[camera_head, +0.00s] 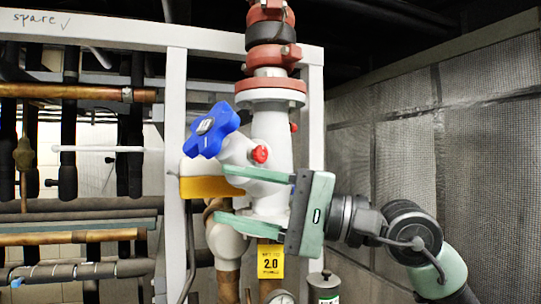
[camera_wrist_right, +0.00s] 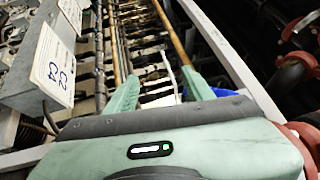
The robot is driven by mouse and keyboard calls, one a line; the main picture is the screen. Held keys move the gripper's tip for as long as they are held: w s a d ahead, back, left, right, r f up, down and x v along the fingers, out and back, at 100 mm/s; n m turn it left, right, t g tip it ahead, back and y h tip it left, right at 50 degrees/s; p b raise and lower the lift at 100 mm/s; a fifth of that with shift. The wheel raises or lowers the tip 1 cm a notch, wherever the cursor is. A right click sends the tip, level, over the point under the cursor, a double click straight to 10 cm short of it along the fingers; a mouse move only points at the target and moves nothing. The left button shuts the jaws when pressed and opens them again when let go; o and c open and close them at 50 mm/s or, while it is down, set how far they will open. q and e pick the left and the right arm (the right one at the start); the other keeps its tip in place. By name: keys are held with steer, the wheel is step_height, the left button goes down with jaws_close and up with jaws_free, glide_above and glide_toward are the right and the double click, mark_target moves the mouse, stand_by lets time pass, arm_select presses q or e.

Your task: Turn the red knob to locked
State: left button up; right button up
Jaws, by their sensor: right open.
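A small red knob (camera_head: 260,154) sits on the white valve body (camera_head: 270,128) in the head view, right of the blue handwheel (camera_head: 211,130). My right gripper (camera_head: 226,195) is open, with its green fingers one above the other and pointing left. It is just below the red knob, and the upper finger crosses in front of the valve's lower part. I see no contact with the knob. In the right wrist view the open fingers (camera_wrist_right: 160,73) have nothing held between them. Part of the blue handwheel (camera_wrist_right: 225,92) shows behind the right finger; the red knob is not visible there. My left gripper is not in view.
A white frame post (camera_head: 175,130) stands left of the valve, with pipes beyond it. A yellow tag (camera_head: 270,260), a gauge (camera_head: 280,297) and a canister (camera_head: 323,288) are below. A mesh-covered wall (camera_head: 400,140) is at right. Another small red part (camera_head: 293,127) shows at the valve's right side.

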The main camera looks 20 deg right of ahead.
mark_target(263, 155)
steer(key=w+d+r+n+t+h, duration=0.1)
steer(key=d+r+t+h, duration=0.25)
steer(key=d, duration=0.25)
steer(key=d+r+t+h, duration=0.2)
steer(key=d+r+h, duration=0.1)
steer(key=d+h, duration=0.25)
steer(key=shift+y, duration=0.3)
steer(key=p+x, duration=0.3)
steer(key=x, duration=0.3)
steer(key=shift+w+a+f, duration=0.1)
steer(key=shift+w+f, duration=0.05)
steer(key=shift+w, duration=0.05)
steer(key=shift+w+a+f, duration=0.1)
steer(key=shift+w+a, duration=0.2)
steer(key=shift+w, duration=0.3)
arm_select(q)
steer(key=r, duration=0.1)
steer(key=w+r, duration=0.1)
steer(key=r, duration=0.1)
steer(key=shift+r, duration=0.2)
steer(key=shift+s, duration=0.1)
arm_select(e)
jaws_close()
